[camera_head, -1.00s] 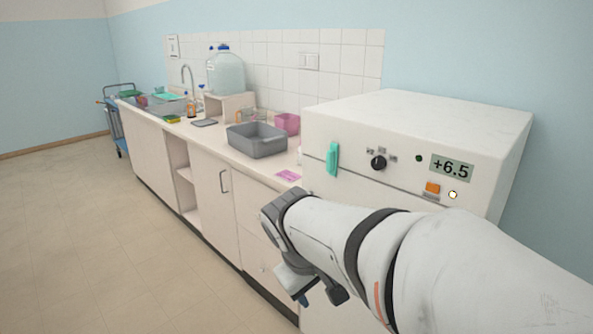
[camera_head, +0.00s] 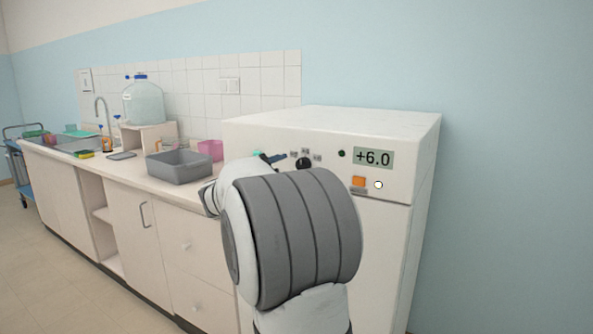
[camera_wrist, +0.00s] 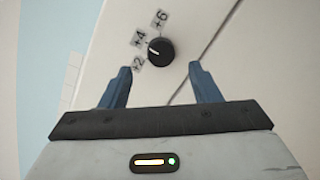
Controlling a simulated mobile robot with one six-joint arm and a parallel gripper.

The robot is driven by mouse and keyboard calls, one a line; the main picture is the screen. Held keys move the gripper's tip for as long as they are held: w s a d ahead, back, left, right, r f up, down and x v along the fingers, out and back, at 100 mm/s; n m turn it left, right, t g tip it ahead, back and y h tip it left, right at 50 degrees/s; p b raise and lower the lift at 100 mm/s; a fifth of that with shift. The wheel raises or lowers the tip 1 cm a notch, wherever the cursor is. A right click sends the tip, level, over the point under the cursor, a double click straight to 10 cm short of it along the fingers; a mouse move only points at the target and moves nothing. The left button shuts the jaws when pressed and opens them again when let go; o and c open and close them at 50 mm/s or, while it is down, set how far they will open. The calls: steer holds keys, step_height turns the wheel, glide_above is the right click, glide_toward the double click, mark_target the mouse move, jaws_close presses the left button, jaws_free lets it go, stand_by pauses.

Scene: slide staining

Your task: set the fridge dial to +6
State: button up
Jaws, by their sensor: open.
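The fridge (camera_head: 420,150) is a white box unit whose display (camera_head: 373,158) reads +6.0. Its black round dial (camera_head: 304,163) shows just past my arm in the head view. In the wrist view the dial (camera_wrist: 161,52) has labels +2, +4 and +6 around it, and its white pointer mark lies on the side facing +4 and +2, nearer +4. My gripper (camera_wrist: 160,68) is open, its two blue fingers apart, one on each side below the dial, with nothing between them. In the head view my arm hides most of the gripper; a blue finger shows left of the dial.
An orange switch (camera_head: 358,182) sits below the display. A grey basin (camera_head: 180,168) and a pink container (camera_head: 210,149) stand on the counter to the left.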

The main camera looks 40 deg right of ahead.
mark_target(300, 165)
steer(key=x, duration=0.5)
steer(key=shift+d, duration=0.1)
